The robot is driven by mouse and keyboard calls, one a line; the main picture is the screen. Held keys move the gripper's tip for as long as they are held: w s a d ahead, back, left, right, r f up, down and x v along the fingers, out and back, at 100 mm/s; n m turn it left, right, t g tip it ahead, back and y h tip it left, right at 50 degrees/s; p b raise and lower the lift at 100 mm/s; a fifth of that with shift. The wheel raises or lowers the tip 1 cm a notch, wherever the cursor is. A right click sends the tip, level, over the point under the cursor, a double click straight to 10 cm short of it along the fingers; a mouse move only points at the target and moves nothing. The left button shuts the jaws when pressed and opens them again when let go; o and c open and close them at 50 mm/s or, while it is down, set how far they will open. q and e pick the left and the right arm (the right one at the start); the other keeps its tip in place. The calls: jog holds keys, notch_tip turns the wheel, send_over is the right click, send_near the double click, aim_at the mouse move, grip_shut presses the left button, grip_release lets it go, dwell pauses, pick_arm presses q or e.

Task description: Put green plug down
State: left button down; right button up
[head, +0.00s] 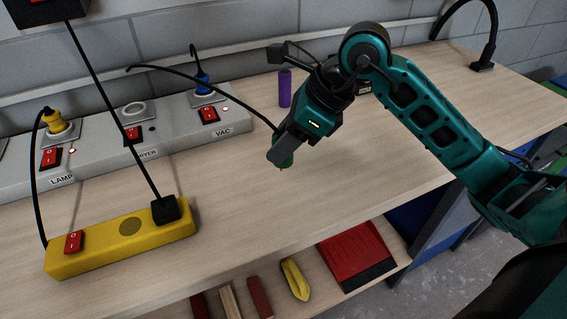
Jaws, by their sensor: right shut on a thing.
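The green plug (283,163) is between the fingertips of my right gripper (279,152), which is shut on it. Most of the plug is hidden by the fingers; its lower end shows just over the wooden worktop (230,225). I cannot tell if it touches the top. A black cord runs from near the gripper up left over the grey socket strip (180,129). My left gripper is not in view.
The strip holds a yellow plug (57,121), a blue plug (202,84) and an empty middle socket (134,109). A yellow power block (115,243) lies at front left. A purple cylinder (285,89) stands behind the gripper.

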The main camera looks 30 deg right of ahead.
aim_at(284, 163)
jog(key=shift+f, duration=2.5)
jog(key=shift+f+b, duration=0.65)
jog(key=shift+b, duration=0.25)
jog(key=o, duration=1.2)
jog(key=shift+c, duration=0.2)
